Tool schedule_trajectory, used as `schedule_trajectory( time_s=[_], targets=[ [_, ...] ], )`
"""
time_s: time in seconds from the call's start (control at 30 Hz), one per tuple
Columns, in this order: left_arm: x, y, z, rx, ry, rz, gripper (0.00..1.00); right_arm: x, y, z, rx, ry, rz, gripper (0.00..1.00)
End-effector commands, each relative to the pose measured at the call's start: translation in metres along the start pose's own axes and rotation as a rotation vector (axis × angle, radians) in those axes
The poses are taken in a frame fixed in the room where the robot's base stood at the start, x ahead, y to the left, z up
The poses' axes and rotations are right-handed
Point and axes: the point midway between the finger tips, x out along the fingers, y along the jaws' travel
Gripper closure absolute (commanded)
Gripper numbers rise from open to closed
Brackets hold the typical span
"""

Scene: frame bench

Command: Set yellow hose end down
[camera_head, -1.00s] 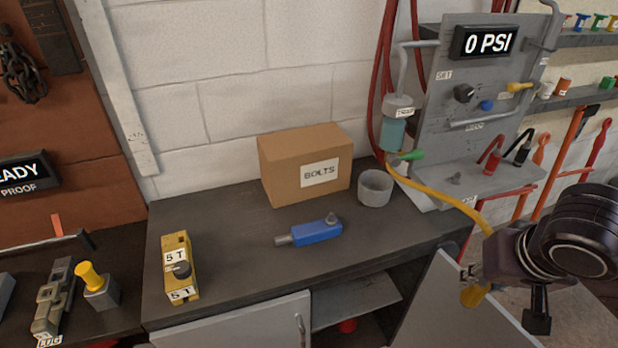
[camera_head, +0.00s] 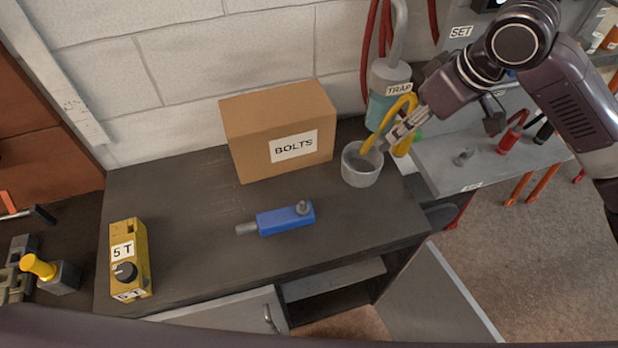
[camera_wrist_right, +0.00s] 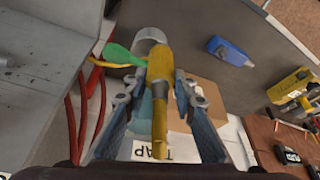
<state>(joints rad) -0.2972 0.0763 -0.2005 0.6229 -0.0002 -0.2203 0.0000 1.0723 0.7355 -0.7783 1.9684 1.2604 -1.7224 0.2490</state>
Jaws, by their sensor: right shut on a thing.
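The yellow hose end (camera_head: 401,146) is in my right gripper (camera_head: 393,138), just above and beside the round grey cup (camera_head: 361,166) at the bench's right end. The hose loops up in front of the trap and down towards the cup. In the right wrist view the yellow hose end (camera_wrist_right: 160,70) lies between the two fingers of my right gripper (camera_wrist_right: 160,90), with the grey cup (camera_wrist_right: 148,37) beyond it. I cannot tell whether the hose touches the cup's rim. My left gripper is not in view.
The BOLTS box (camera_head: 262,128) stands left of the cup. A blue tool (camera_head: 285,220) and a yellow 5 T block (camera_head: 130,258) lie on the dark bench (camera_head: 200,220). The TRAP jar (camera_head: 390,85) hangs behind the gripper.

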Motion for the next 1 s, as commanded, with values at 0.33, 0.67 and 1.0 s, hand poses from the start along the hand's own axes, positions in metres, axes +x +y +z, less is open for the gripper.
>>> schedule_trajectory(
  time_s=[0.33, 0.67, 1.0],
  targets=[
    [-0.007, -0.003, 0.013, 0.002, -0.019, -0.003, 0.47, 0.038, 0.0, 0.018, 0.005, -0.008, -0.003, 1.0],
    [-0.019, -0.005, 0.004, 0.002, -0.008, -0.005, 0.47, 0.117, 0.0, 0.05, 0.004, -0.005, -0.001, 1.0],
    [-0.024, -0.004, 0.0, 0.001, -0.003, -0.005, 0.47, 0.155, -0.001, 0.065, 0.002, -0.002, 0.0, 1.0]
  ],
)
